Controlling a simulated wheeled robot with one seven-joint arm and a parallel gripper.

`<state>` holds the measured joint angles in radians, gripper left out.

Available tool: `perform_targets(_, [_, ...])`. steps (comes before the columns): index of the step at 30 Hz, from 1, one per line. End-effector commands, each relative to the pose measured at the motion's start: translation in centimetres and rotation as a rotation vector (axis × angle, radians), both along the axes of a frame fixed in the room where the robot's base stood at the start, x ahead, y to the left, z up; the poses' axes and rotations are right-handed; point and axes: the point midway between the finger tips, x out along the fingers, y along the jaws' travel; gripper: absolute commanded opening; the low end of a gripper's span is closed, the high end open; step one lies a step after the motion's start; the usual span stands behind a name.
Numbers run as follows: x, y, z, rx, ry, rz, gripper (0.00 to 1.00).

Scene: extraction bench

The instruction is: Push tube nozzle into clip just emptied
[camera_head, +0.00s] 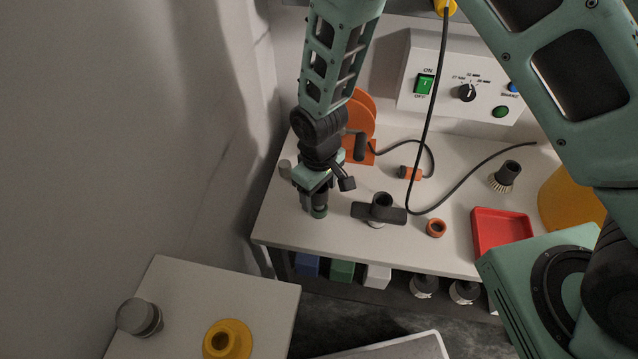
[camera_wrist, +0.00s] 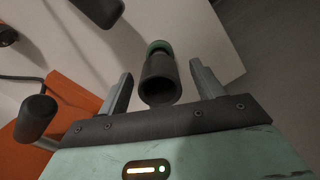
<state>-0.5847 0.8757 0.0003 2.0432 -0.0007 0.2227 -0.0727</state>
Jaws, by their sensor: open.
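The dark tube nozzle with a green band (camera_wrist: 158,78) stands between my jaws in the wrist view, its open end toward the camera. A gap shows on both sides of it. In the head view the nozzle (camera_head: 319,211) shows under my gripper (camera_head: 317,190), near the bench's left front edge. My gripper is open and points down. An orange holder (camera_head: 361,120) stands behind it, and its orange plate shows at the left of the wrist view (camera_wrist: 62,112). I cannot tell which part is the emptied clip.
A black T-shaped nozzle (camera_head: 360,211) stands just right of my gripper. A white control box (camera_head: 440,82) stands at the back.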

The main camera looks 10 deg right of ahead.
Motion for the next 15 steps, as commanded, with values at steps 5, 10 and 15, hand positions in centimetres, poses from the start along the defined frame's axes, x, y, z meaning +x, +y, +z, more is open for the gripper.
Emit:
perform_targets(5, [0.1, 0.1, 1.3, 0.002, -0.003, 0.0, 0.66])
perform_targets(10, [0.2, 0.1, 4.5, 0.004, -0.006, -0.001, 0.66])
perform_targets(15, [0.1, 0.1, 8.4, 0.004, -0.005, -0.001, 0.66])
